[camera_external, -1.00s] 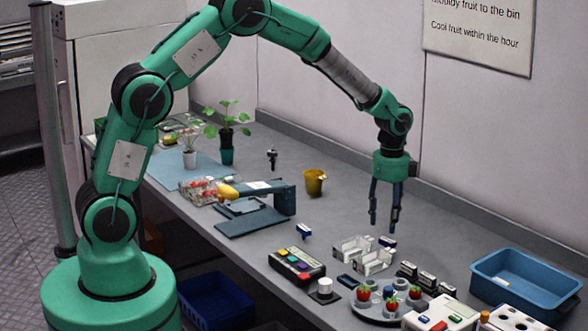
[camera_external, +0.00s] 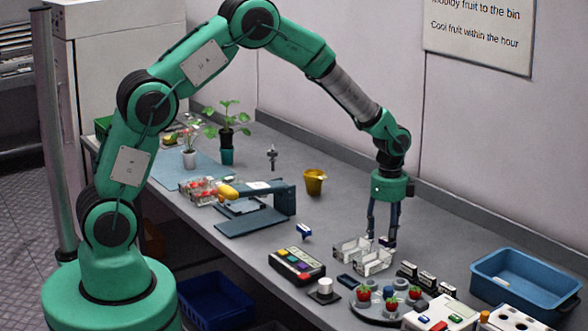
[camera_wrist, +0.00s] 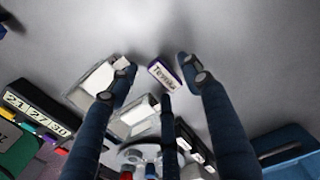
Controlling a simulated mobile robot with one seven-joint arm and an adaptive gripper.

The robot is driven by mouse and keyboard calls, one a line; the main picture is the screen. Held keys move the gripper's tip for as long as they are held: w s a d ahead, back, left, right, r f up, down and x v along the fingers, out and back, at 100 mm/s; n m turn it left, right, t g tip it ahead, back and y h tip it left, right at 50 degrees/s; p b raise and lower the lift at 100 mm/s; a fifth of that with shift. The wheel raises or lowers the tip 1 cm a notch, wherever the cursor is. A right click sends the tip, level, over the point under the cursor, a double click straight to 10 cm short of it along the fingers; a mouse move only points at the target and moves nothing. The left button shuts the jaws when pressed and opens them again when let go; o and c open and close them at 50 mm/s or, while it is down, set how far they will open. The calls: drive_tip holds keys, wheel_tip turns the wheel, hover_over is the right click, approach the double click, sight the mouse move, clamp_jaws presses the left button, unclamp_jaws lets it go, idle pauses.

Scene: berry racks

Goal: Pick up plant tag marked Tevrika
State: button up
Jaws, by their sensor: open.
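The plant tag (camera_wrist: 162,73), a small white label with dark blue edges, lies on the bench in the wrist view. Its text is tilted and partly readable, seeming to begin "Tevr". My gripper (camera_wrist: 158,78) has its dark blue fingers spread around the tag, with one on its left, one on its right and one below it in the picture. In the external view my gripper (camera_external: 382,238) points down just above the bench, behind the clear boxes. The fingers partly hide the tag there. I cannot tell whether any finger touches it.
Two clear boxes (camera_external: 374,263) stand close in front of the fingers. Several black-and-white blocks (camera_external: 426,279) and a round tray (camera_external: 372,312) with strawberries are nearby. A blue bin (camera_external: 490,286) stands right. Another blue-white piece (camera_external: 304,230) lies left.

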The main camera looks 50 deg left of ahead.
drive_tip(key=shift+f, duration=1.15)
drive_tip(key=c, duration=0.9)
